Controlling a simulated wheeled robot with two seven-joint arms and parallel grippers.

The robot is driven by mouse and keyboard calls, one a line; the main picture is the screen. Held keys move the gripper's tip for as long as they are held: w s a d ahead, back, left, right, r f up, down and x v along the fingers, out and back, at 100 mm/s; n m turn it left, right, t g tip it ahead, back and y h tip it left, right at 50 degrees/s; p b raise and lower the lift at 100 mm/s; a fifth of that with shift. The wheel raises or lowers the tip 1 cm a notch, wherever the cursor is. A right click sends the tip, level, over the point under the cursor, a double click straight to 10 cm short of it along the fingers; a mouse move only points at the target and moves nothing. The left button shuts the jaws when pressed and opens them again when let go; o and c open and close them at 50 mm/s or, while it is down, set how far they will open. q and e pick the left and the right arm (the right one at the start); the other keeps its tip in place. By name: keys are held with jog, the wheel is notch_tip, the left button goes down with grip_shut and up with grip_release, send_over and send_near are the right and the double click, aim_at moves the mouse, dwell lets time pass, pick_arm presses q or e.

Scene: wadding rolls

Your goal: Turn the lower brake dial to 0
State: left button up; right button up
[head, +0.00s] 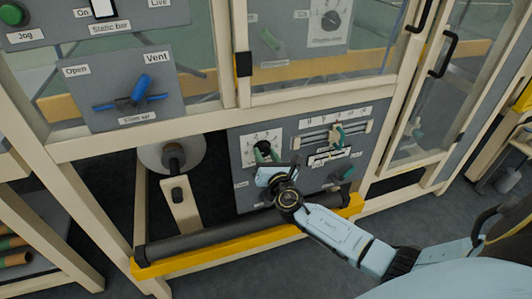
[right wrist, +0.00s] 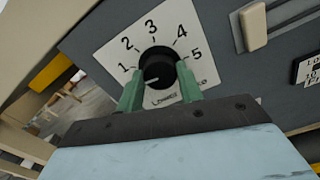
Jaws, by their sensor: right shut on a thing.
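The lower brake dial (right wrist: 158,66) is a round black knob on a white plate (right wrist: 128,44) numbered 1 to 5, with a partly hidden "Lower" label under it. Its pale pointer line slants down and to the left, below the 1. The 0 mark is not visible. My right gripper (right wrist: 160,84) has its green fingers on either side of the knob and is shut on it. My left gripper is not in view.
The grey panel (head: 246,195) also carries a slider (head: 338,134) and a green knob (head: 341,173) to the right of the dial. A yellow bar (head: 240,240) and a dark roller (head: 220,236) run below. A blue vent valve (head: 140,88) is at upper left.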

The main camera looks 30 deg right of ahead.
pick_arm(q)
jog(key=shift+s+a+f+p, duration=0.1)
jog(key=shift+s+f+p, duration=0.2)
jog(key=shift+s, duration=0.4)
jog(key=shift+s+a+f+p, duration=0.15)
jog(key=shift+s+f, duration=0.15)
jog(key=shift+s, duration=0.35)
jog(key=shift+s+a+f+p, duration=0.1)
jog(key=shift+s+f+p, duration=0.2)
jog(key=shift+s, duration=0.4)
pick_arm(e)
jog(key=shift+n, duration=1.8)
jog(key=o, duration=1)
jog(key=shift+s, duration=0.1)
jog(key=shift+s, duration=0.25)
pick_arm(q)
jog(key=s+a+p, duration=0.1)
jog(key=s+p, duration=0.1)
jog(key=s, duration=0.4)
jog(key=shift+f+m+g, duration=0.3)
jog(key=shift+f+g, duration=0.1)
pick_arm(e)
jog(key=v, duration=1.2)
jog(key=shift+s+a, duration=0.2)
jog(key=shift+s, duration=0.15)
